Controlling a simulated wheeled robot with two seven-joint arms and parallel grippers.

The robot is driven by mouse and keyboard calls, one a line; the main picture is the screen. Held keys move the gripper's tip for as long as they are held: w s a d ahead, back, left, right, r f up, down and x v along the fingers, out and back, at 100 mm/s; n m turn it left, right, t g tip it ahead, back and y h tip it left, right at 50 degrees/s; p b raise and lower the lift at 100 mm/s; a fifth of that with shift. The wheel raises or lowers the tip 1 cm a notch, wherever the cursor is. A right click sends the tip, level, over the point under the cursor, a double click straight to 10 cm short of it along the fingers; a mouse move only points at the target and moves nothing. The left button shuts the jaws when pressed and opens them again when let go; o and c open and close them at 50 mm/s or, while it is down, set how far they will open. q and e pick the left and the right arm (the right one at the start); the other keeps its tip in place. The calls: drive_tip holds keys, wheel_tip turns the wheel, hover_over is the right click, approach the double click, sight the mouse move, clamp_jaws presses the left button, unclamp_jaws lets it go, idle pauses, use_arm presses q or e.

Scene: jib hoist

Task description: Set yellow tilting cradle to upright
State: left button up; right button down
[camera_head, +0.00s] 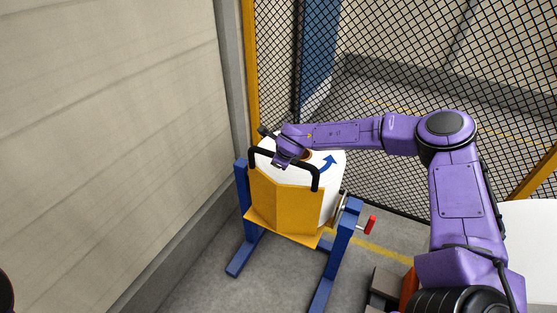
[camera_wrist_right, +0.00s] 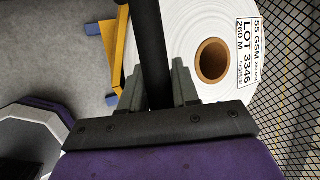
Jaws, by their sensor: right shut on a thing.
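The yellow cradle (camera_head: 285,208) hangs between the posts of a blue stand (camera_head: 342,232) and holds a white roll (camera_head: 329,203). The roll's end face points largely upward, with a blue arrow on it; the cradle's exact tilt is hard to judge. A black handle bar (camera_head: 316,178) runs along the cradle's top edge. My right gripper (camera_head: 284,158) is shut on this bar. In the right wrist view, the bar (camera_wrist_right: 152,45) passes between the fingers (camera_wrist_right: 157,88), beside the roll's brown core (camera_wrist_right: 213,60). My left gripper is out of view.
A red crank handle (camera_head: 370,225) sticks out at the stand's right. A beige wall (camera_head: 110,140) is close on the left, and black mesh fencing (camera_head: 400,70) stands behind. Grey floor (camera_head: 205,280) is bare in front of the stand.

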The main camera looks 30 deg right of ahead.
drive_tip(key=c, duration=0.9)
unclamp_jaws()
drive_tip(key=shift+d+f, duration=0.1)
drive_tip(key=b+v, duration=0.1)
drive_tip(key=v, duration=0.9)
drive_tip(key=shift+s+r+b, duration=0.1)
drive_tip(key=shift+r+b, duration=0.15)
drive_tip(key=shift+b, duration=0.05)
